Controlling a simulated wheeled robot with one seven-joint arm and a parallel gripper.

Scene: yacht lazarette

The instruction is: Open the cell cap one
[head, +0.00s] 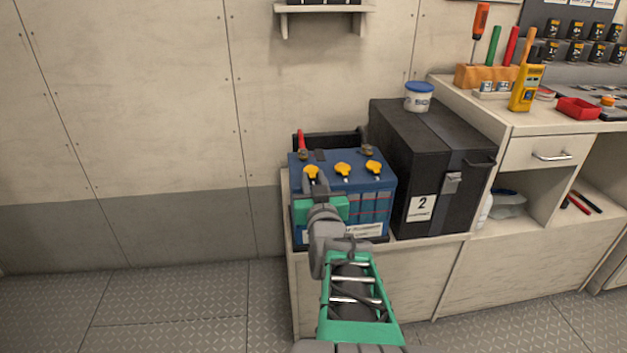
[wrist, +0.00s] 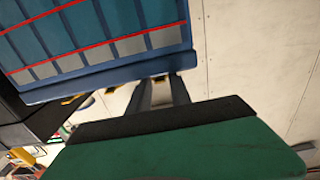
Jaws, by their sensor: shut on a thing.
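The blue battery (head: 345,205) stands on the low bench, with three yellow caps in a row along its top. My gripper (head: 314,182) reaches over the battery's front left and is shut on the leftmost yellow cap (head: 311,171); its fingers partly cover the cap. The middle cap (head: 343,169) and the right cap (head: 374,166) are clear of it. In the wrist view, the gripper's fingers (wrist: 163,92) extend past the green body beside the battery's striped side (wrist: 90,45). The fingertips and the held cap are hard to see there.
A black box (head: 425,165) marked 2 stands close on the right, with a white tub (head: 418,97) on it. A red terminal cover (head: 301,141) and dark terminals are behind the caps. A shelf (head: 325,12) hangs above. The left floor (head: 150,310) is clear.

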